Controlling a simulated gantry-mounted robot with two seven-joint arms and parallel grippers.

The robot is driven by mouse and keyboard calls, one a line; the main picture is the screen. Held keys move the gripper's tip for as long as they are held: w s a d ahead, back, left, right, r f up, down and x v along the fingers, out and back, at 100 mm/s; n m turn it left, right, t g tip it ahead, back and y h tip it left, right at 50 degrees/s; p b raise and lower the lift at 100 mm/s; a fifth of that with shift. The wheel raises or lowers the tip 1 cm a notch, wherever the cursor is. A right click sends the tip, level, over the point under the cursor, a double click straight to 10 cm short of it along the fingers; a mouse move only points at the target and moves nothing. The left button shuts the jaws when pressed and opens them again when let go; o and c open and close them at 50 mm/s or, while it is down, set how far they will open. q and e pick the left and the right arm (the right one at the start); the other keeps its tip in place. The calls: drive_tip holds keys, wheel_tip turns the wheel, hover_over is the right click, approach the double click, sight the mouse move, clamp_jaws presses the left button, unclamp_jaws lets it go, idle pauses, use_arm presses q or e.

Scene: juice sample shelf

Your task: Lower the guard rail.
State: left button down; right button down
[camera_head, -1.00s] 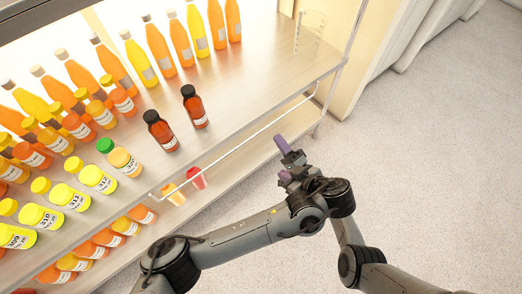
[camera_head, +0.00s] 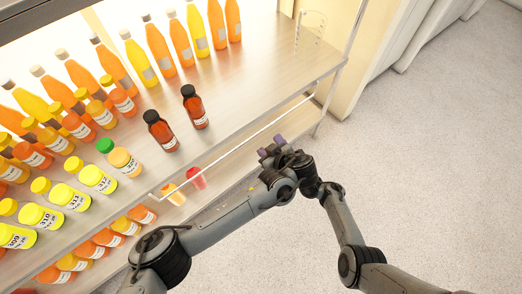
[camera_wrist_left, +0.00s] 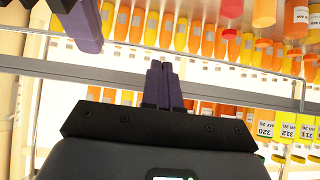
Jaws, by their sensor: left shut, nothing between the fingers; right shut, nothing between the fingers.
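The guard rail (camera_head: 235,142) is a thin pale bar along the shelf's front edge, with bent ends. In the left wrist view the rail (camera_wrist_left: 232,64) crosses behind my fingertips. My left gripper (camera_head: 265,153) is shut and empty, just in front of the rail near its right half. Its purple fingers (camera_wrist_left: 162,70) are together in the left wrist view. My right gripper (camera_head: 280,140) is right beside it, shut and empty, close to the rail. A purple finger of it (camera_wrist_left: 82,22) shows at top left of the wrist view. I cannot tell whether either touches the rail.
Two dark-capped red bottles (camera_head: 161,131) (camera_head: 195,107) stand near the front of the upper shelf (camera_head: 255,80). Several orange and yellow bottles fill its left and back. A clear beaker (camera_head: 310,32) stands at the back right. Lower-shelf bottles (camera_head: 173,194) sit below the rail. Floor at right is clear.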

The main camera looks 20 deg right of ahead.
use_arm(q)
drive_tip(key=shift+x, duration=1.15)
drive_tip(key=shift+w+a+f, duration=0.15)
drive_tip(key=shift+w+f, duration=0.2)
drive_tip(key=shift+f, duration=0.15)
use_arm(e)
drive_tip(key=c, duration=1.2)
unclamp_jaws()
